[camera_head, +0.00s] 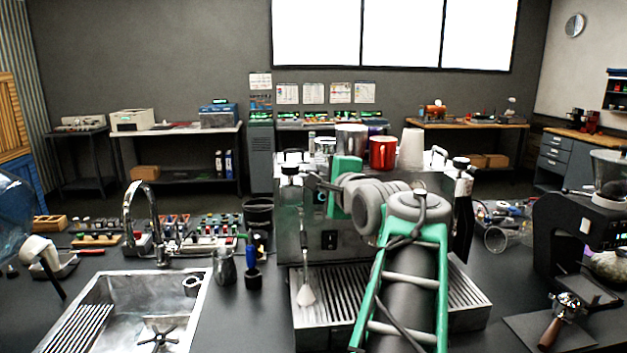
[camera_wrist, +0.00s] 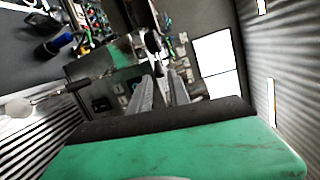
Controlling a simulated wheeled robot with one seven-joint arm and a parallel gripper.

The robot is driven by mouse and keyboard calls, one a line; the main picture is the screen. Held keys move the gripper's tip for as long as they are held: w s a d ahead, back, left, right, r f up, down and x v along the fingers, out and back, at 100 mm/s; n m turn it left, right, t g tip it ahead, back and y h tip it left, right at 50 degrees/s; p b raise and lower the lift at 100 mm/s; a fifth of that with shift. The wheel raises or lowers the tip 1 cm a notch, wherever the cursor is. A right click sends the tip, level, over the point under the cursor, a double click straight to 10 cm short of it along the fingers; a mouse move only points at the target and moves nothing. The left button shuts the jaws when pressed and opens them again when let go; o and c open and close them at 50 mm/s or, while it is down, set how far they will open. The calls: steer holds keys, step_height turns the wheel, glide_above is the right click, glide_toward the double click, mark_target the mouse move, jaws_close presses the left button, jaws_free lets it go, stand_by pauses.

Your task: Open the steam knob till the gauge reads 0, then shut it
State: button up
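The espresso machine (camera_head: 300,235) stands at the centre of the counter, partly hidden behind my arm. A black steam knob (camera_head: 290,168) is at its upper left; another black knob (camera_head: 460,163) is at its upper right. My gripper (camera_head: 314,182) is beside the left knob, pointing left. In the wrist view my gripper (camera_wrist: 160,78) has its two fingers apart, with a dark knob (camera_wrist: 153,42) just past the tips. I cannot tell whether they touch it. No gauge reading is legible.
A steel sink (camera_head: 130,305) with a tall tap (camera_head: 130,205) is at left. A steel pitcher (camera_head: 225,267) and a blue-handled tool (camera_head: 252,270) stand between sink and machine. Cups, one red (camera_head: 382,152), stand on top. A grinder (camera_head: 575,230) and portafilter (camera_head: 565,308) are at right.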

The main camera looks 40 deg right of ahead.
steer(key=p+x, duration=0.1)
steer(key=x, duration=0.5)
steer(key=shift+w, duration=0.2)
steer(key=shift+c, duration=0.4)
jaws_close()
stand_by(0.6)
